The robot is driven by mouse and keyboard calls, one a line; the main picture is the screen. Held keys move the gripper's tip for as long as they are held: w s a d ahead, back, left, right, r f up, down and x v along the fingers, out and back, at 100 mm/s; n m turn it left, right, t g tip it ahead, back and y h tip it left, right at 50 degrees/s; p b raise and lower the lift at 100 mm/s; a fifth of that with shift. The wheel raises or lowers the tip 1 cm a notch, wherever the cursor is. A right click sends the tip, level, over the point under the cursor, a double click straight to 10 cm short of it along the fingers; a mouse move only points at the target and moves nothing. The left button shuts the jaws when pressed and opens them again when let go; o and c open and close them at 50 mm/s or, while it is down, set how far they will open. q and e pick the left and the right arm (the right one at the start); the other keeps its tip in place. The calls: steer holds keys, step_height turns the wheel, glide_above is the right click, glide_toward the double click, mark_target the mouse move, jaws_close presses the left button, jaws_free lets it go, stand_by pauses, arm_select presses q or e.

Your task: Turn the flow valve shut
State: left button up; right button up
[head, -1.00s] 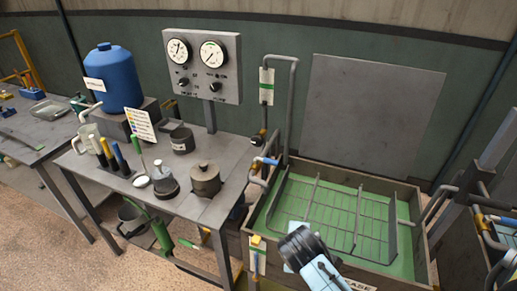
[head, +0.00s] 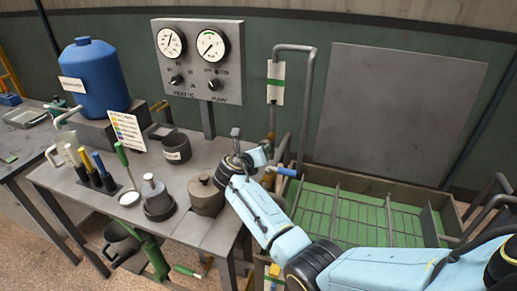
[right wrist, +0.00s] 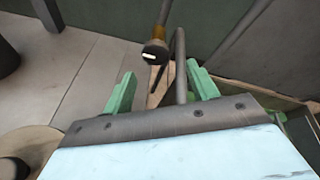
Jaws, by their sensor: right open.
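The flow valve appears to be the dark round knob with a white mark (right wrist: 155,52), fixed to a pipe with a brass-coloured section. In the head view my right arm covers the area below the green-striped tag (head: 275,95), so I cannot make the knob out there. My right gripper (right wrist: 160,78) is open, with its green fingers apart and empty. The knob lies just beyond the fingertips, left of the middle of the gap, apart from both fingers. A grey rod (right wrist: 181,65) shows between the fingers too. My left gripper is not in view.
A lidded pot (head: 206,197) stands on the bench close to my right wrist. A blue-handled pipe fitting (head: 283,171) is right beside the arm. The gauge panel (head: 197,88) stands behind, and a green-floored tank (head: 345,212) lies under my forearm.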

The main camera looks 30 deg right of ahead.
steer(key=b+x, duration=0.2)
steer(key=x, duration=0.2)
steer(key=f+b+x, duration=0.1)
steer(key=b+x, duration=0.1)
steer(key=x, duration=0.2)
steer(key=b+x, duration=0.2)
steer(key=x, duration=0.2)
steer(key=shift+w+a+f+b, duration=0.2)
steer(key=shift+w+f+b, duration=0.05)
steer(key=shift+f+b, duration=0.15)
steer(key=shift+w+d+f+b, duration=0.1)
steer(key=shift+w+d+b, duration=0.25)
steer(key=shift+d+b, duration=0.15)
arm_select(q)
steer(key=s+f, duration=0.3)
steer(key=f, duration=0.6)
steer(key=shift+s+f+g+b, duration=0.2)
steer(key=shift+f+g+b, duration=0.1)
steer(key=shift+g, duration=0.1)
arm_select(e)
steer(key=shift+w+d, duration=0.15)
steer(key=shift+w, duration=0.05)
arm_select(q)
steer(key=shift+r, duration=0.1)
arm_select(e)
steer(key=shift+c, duration=0.4)
